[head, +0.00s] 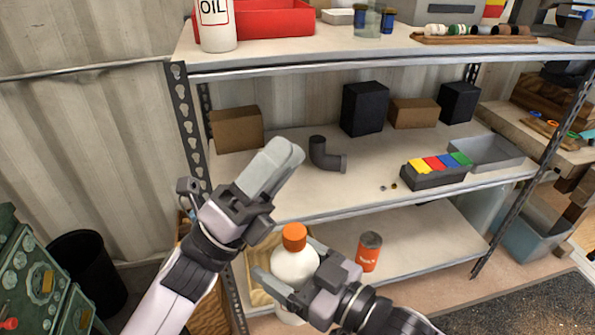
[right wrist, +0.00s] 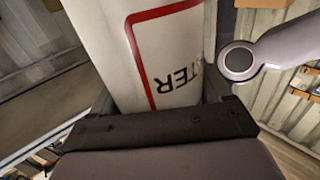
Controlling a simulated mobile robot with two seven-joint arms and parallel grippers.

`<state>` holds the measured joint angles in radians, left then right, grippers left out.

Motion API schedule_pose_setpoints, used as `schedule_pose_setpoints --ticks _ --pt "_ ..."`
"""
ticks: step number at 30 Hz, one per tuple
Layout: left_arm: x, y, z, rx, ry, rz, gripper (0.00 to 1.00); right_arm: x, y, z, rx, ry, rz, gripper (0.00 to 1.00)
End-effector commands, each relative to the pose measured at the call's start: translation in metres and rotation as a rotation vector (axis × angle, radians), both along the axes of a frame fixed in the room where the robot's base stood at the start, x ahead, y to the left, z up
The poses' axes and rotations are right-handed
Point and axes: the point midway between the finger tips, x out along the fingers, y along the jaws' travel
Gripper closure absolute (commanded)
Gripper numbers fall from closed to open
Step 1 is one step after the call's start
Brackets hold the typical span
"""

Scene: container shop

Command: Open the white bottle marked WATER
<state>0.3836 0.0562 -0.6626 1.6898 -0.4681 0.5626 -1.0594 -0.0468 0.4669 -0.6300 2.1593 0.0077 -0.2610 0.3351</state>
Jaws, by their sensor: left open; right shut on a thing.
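The white WATER bottle (head: 294,268) has an orange cap (head: 294,236) that sits on its top. In the right wrist view the bottle's side (right wrist: 165,50) fills the space between the fingers, with a red-framed label reading "TER". My right gripper (head: 285,270) is shut on the bottle's body, in front of the lower shelf. My left gripper (head: 275,168) is higher up, empty, its fingers pointing up and right, above and left of the cap and apart from it. In the head view its fingers overlap, so the gap between them is hard to see.
A grey pipe elbow (head: 325,158), a cardboard box (head: 236,128) and a tray of coloured blocks (head: 437,172) stand on the middle shelf (head: 385,152). An OIL bottle (head: 216,30) is on the top shelf.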

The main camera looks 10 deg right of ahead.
Motion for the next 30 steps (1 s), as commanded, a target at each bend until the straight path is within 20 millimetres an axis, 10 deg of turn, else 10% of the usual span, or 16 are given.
schedule_pose_setpoints --ticks 12,21,30 --pt "-0.09 -0.077 0.053 0.183 -0.949 -0.068 0.47 0.0 0.0 0.001 0.001 -0.002 0.0 1.0" --pt "-0.135 -0.102 0.034 0.239 -1.625 -0.174 0.47 0.0 0.0 0.001 0.001 -0.002 0.0 1.0" --pt "-0.136 -0.097 -0.002 0.238 -2.262 -0.39 0.47 0.0 0.0 0.001 0.001 -0.002 0.0 1.0"
